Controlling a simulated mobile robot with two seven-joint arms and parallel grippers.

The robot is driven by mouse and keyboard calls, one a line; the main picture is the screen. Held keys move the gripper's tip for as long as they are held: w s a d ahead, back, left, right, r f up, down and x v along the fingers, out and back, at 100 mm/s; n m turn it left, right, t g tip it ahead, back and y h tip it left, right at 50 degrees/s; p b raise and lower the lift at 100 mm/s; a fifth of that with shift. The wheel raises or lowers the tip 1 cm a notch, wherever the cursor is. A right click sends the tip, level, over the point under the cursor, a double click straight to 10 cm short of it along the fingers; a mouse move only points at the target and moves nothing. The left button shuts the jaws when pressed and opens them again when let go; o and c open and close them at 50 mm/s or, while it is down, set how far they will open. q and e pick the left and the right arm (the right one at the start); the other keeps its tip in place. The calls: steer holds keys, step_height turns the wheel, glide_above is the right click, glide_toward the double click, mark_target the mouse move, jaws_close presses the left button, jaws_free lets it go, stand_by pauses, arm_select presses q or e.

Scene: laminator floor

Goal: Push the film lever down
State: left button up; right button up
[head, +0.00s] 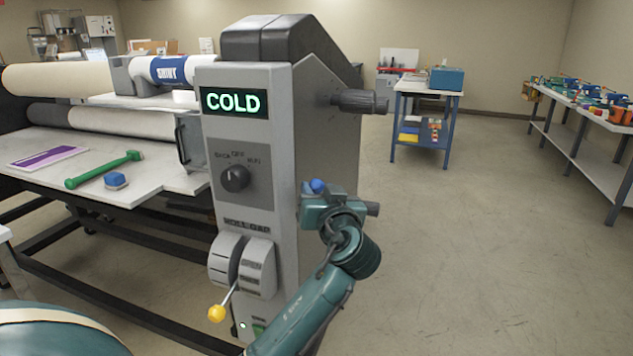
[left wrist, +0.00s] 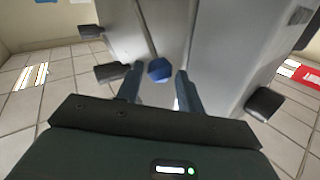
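A lever with a blue knob (head: 317,186) shows at the side of the grey laminator (head: 283,110); I take it to be the film lever. Its blue knob (left wrist: 159,69) also shows in the left wrist view, between the tips of my left gripper (left wrist: 159,88). The two fingers stand apart, with a narrow gap seen on either side of the knob. I cannot tell whether either finger touches it. In the head view my left gripper (head: 335,208) covers the lever's lower part. My right gripper is not in view.
The front panel has a COLD display (head: 233,102), a dial (head: 235,178) and a yellow-knobbed lever (head: 217,313). A dark side handle (head: 360,101) juts out above my gripper. A green tool (head: 105,170) lies on the laminator's table.

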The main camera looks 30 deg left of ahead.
arm_select(q)
steer(key=shift+x, duration=1.4)
steer(key=shift+c, duration=0.3)
steer(key=shift+d, duration=0.1)
jaws_close()
